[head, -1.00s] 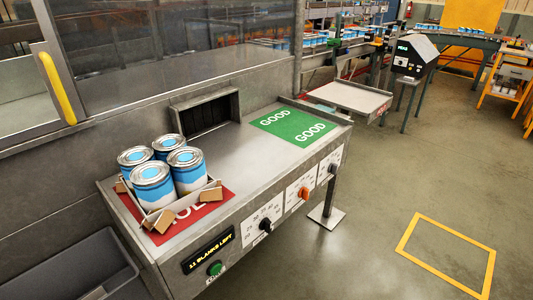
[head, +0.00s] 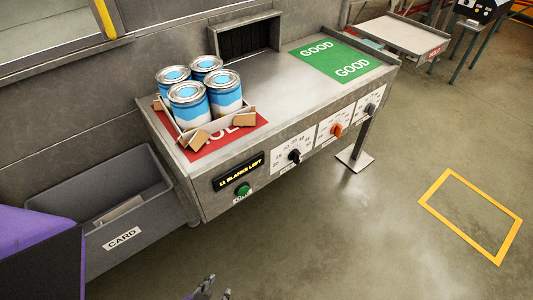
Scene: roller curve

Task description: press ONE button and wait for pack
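A green button (head: 242,190) sits on the front face of the steel bench, below a display (head: 239,171) reading "11 BLANKS LEFT". A pack of several blue-and-white cans (head: 188,104) stands in an open carton tray (head: 187,137) with its flaps folded out, on the red mat (head: 222,140), whose lettering is partly covered. My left gripper (head: 216,289) shows only its fingertips at the bottom edge. They are apart with floor between them, below and clear of the button. My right gripper is out of view.
Black (head: 294,156), orange (head: 337,130) and grey (head: 370,109) knobs line the bench front. The green GOOD mat (head: 343,60) is bare. A dark hatch (head: 244,39) opens behind. A grey CARD bin (head: 140,232) stands left. Floor in front is clear.

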